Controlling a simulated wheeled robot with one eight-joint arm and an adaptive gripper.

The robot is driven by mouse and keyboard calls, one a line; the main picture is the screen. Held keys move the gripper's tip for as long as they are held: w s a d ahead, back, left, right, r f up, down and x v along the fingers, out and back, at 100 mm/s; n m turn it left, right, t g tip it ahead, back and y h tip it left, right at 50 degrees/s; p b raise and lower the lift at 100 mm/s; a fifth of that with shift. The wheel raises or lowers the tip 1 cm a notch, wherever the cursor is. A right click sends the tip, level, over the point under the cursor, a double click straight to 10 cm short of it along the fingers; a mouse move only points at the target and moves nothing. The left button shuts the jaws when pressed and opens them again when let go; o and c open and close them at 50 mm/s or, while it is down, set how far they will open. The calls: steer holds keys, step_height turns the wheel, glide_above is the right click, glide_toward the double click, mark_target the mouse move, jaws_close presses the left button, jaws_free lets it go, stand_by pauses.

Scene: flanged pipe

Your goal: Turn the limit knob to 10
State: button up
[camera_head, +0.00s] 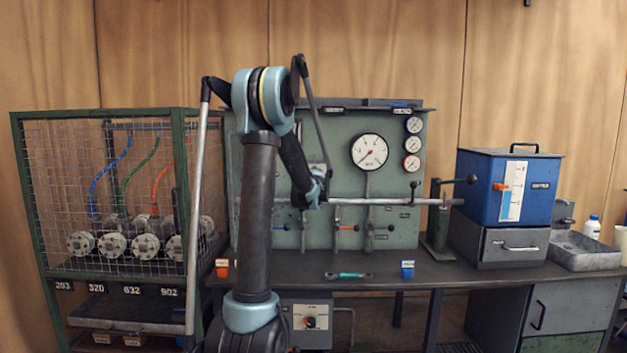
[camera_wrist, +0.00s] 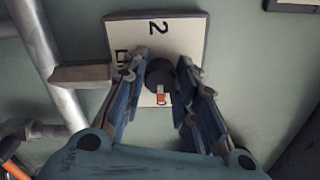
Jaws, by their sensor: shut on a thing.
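In the wrist view a dark round limit knob (camera_wrist: 155,72) with an orange and white pointer mark sits on a white plate (camera_wrist: 185,30). The mark points to the bottom of the picture. The plate shows a "2" at the top and part of another mark at its left; the fingers cover some of the plate. My gripper (camera_wrist: 158,78) has its blue fingers on both sides of the knob, shut on it. In the head view my gripper (camera_head: 318,190) is at the grey-green panel (camera_head: 345,225), and the knob is hidden there.
A horizontal pipe (camera_head: 385,201) and several small levers are close to my gripper. A large gauge (camera_head: 370,152) is on its right. A green-handled tool (camera_head: 348,275) lies on the bench. A wire cage (camera_head: 110,190) stands left, a blue box (camera_head: 510,187) right.

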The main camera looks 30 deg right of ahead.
steer(key=shift+m, duration=0.3)
steer(key=shift+a, duration=0.1)
steer(key=o, duration=1)
steer(key=shift+f, duration=0.1)
steer(key=shift+o, duration=0.2)
steer(key=v, duration=1.2)
